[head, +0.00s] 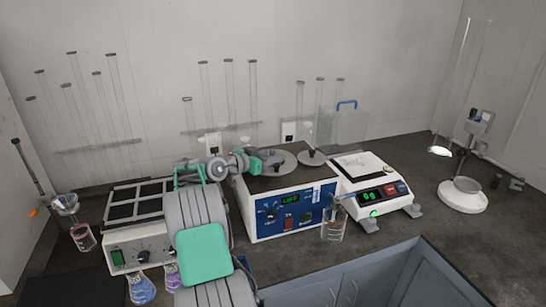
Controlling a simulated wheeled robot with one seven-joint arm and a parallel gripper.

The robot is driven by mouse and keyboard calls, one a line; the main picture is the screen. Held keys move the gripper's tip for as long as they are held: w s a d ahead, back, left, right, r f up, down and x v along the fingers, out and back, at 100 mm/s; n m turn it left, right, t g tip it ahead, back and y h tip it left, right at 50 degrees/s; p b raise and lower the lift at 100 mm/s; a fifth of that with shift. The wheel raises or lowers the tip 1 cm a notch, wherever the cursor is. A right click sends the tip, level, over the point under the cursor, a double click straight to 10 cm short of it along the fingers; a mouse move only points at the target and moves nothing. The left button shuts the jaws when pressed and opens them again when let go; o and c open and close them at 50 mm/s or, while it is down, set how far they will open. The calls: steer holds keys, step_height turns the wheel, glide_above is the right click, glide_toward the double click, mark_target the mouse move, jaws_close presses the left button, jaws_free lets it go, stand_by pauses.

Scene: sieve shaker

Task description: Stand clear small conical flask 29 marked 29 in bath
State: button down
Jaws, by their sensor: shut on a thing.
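My gripper (271,158) is over the back part of the blue-fronted box (256,223), which has an "OFF" display and a dark flat top; it may be the bath. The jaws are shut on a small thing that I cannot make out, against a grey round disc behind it. Small conical flasks stand at the front left: one with pink liquid (83,239), one with blue (141,290) and one with purple (172,276), partly behind my arm. I cannot read a 29 mark on any, and no clear flask can be picked out.
A heater with dark square plates (135,203) stands left of the box. A white-based stand (463,195) is at the right. Tall clear tubes line the wall.

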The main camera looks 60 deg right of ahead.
steer(key=c, duration=1.3)
jaws_free()
steer(key=shift+o, duration=0.2)
